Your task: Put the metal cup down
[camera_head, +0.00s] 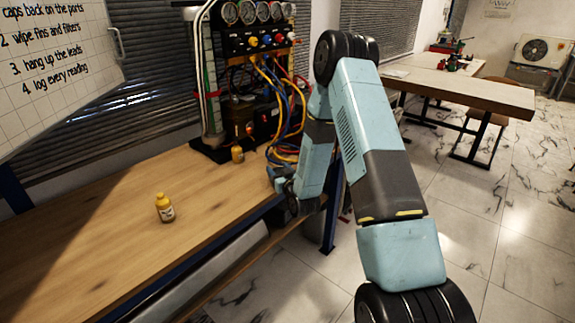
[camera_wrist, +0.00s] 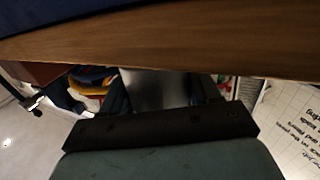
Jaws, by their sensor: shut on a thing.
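In the wrist view my gripper (camera_wrist: 160,98) is shut on a grey, smooth metal thing, which I take to be the metal cup (camera_wrist: 156,88). Only part of it shows between the two dark fingers, and its far end is hidden behind the wooden band. In the head view my gripper (camera_head: 278,178) is low at the right front edge of the wooden bench (camera_head: 110,235), beside the hoses. My arm stands in front there, and I cannot make out the cup in that view. Whether the cup touches the bench cannot be told.
Coloured hoses (camera_head: 285,115) hang close to my gripper. The bench's left and middle are mostly clear. Another table (camera_head: 470,92) stands behind at right.

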